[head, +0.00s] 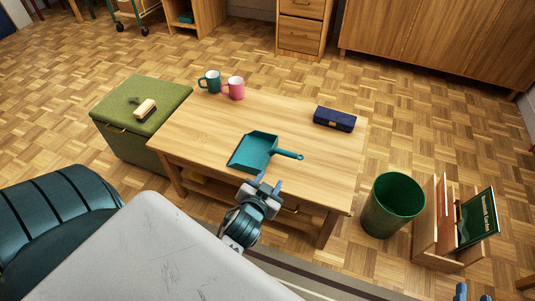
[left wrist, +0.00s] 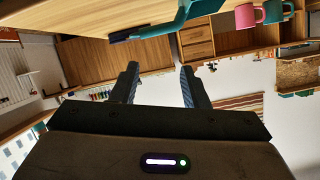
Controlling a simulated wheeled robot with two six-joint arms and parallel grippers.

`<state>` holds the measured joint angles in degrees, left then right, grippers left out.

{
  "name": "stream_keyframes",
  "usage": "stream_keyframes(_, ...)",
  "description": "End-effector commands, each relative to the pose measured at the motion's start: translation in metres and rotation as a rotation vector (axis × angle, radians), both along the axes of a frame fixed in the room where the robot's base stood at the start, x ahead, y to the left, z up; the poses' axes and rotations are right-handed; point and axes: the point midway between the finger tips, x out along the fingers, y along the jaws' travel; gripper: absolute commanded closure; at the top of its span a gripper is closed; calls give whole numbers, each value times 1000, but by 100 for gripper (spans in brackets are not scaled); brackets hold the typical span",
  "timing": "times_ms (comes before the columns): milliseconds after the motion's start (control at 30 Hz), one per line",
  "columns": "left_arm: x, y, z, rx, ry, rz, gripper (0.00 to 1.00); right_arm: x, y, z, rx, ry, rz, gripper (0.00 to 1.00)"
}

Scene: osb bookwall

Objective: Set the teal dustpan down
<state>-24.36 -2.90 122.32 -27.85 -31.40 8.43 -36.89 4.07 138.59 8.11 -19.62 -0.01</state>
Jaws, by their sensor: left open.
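The teal dustpan (head: 254,151) lies on the wooden table (head: 205,130), its handle pointing right. My left gripper (head: 268,184) is open at the table's front edge, just in front of the dustpan, with nothing between its fingers. In the left wrist view, the open fingers (left wrist: 158,85) show apart from the dustpan (left wrist: 180,20), which is partly cut off at the top edge. My right gripper (head: 470,293) shows only as two separated blue fingertips at the bottom right edge.
A teal mug (head: 211,82) and a pink mug (head: 236,88) stand at the table's back left. A dark blue case (head: 334,119) lies at its right. A green bin (head: 392,205) stands right of the table, a green ottoman (head: 140,125) left.

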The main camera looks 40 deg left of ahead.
Motion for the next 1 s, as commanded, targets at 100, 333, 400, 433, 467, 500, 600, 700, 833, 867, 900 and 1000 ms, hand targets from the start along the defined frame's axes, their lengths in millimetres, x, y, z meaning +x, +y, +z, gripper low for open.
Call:
stream_keyframes(100,-28,-15,38,-140,-98,-106,59,0,0,0,0,0,0,64)
stream_keyframes(333,-61,-36,96,-332,-232,-227,59,0,0,0,0,0,0,64)
stream_keyframes(400,-65,-39,104,-358,-246,-241,59,0,0,0,0,0,0,64)
stream_keyframes(433,-66,-39,105,-362,-250,-244,59,0,0,0,0,-1,0,64)
stream_keyframes(467,-66,-39,106,-367,-253,-246,59,0,0,0,0,-1,0,64)
stream_keyframes(500,-66,-40,107,-370,-255,-246,59,0,0,0,0,-1,0,64)
stream_keyframes(600,-66,-40,107,-370,-255,-246,59,0,0,0,0,-1,0,64)
stream_keyframes(700,-66,-40,107,-370,-254,-246,59,0,0,0,0,-1,0,64)
stream_keyframes(833,-66,-40,106,-369,-254,-245,59,0,0,0,-1,-1,0,64)
stream_keyframes(867,-66,-40,106,-370,-253,-245,59,0,0,0,-1,-1,0,64)
stream_keyframes(900,-66,-40,106,-370,-253,-245,63,0,0,0,-1,-1,0,64)
stream_keyframes(1000,-66,-40,106,-369,-253,-245,64,0,0,0,-1,-1,0,64)
